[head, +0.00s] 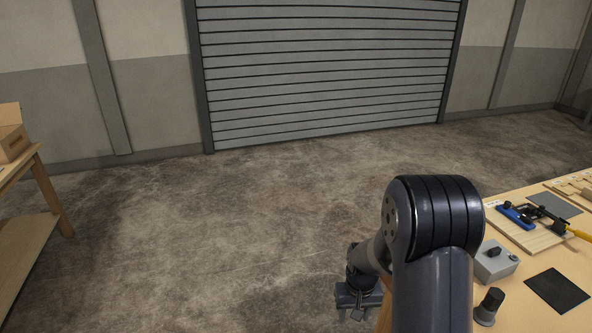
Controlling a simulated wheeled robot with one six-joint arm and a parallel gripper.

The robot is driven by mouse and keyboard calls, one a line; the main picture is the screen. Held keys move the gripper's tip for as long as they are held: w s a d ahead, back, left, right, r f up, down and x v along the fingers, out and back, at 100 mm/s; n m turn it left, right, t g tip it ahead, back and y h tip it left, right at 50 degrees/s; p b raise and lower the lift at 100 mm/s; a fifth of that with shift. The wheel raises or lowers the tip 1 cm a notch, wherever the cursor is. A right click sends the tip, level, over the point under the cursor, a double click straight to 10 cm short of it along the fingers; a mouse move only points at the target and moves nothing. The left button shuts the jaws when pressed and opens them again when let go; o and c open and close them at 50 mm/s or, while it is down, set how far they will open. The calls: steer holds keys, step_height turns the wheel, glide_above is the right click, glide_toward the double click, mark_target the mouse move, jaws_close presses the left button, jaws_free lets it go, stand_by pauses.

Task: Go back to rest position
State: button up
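My arm rises from the lower edge of the head view and bends over at its dark elbow. My gripper (355,312) hangs beyond it, pointing down over the floor beside the left edge of the workbench (527,275). Its fingertips are small and partly hidden, so I cannot tell whether it is open or shut. A grey console box (497,262) with a black knob on top stands on the bench to the right of my arm. The gripper is apart from the box.
A black cylindrical knob (489,306) and a black square pad (557,290) are on the bench. Behind them, a wooden board (530,232) carries a blue tool (515,216). Another wooden table (22,245) with a cardboard box (12,138) stands left. Open concrete floor lies between.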

steer(key=r+p, duration=0.2)
steer(key=r, duration=0.1)
steer(key=r+p, duration=0.1)
steer(key=r, duration=0.1)
steer(key=shift+s+p, duration=0.3)
steer(key=shift+p, duration=0.1)
